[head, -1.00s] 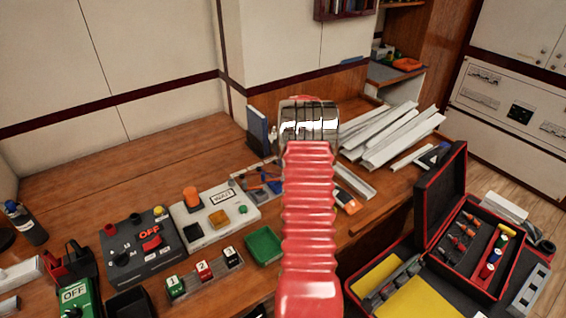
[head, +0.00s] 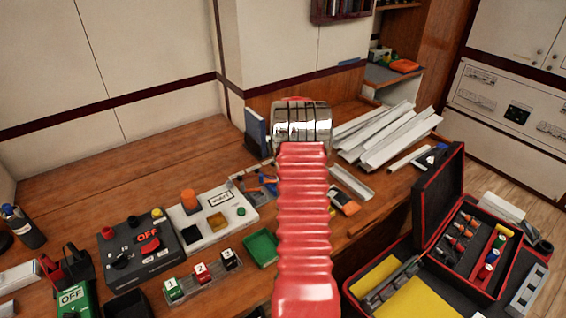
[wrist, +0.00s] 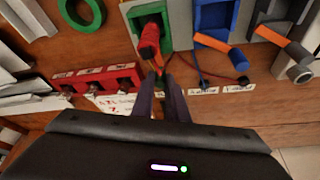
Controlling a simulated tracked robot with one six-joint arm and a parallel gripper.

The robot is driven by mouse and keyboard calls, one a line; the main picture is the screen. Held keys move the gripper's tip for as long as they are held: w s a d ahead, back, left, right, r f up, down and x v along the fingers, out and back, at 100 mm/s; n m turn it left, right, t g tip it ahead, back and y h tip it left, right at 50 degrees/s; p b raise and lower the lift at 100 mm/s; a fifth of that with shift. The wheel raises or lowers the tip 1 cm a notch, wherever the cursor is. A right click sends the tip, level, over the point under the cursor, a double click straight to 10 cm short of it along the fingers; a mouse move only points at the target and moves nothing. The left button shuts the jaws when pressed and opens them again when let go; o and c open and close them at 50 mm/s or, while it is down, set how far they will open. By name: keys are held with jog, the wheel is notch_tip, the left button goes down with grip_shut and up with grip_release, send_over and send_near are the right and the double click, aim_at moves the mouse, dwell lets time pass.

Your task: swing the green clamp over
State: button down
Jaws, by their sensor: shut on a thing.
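The green clamp (wrist: 168,30) shows at the top middle of the wrist view as a green frame with a red lever (wrist: 149,42) in it. The lever points down toward my fingers. My gripper (wrist: 159,78) is shut on the lower end of this lever; the exact contact is small and dark. To its right are a blue clamp (wrist: 208,18) and a grey clamp (wrist: 255,48), each with an orange lever. In the head view my red arm hides the gripper, and I cannot make out the green clamp there.
A red block row (wrist: 95,78) lies left of my fingers, and a green ring (wrist: 80,12) lies above it. In the head view, switch boxes (head: 150,240) and a green tray (head: 261,248) stand left of my arm. An open case (head: 440,215) stands right. White channels (head: 385,135) lie behind.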

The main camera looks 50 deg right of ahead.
jog(key=c, duration=1.7)
grip_release()
jog(key=shift+c, duration=0.2)
jog(key=shift+r, duration=0.15)
jog(key=v, duration=1.3)
jog(key=shift+r, duration=0.2)
jog(key=shift+s+a, duration=0.1)
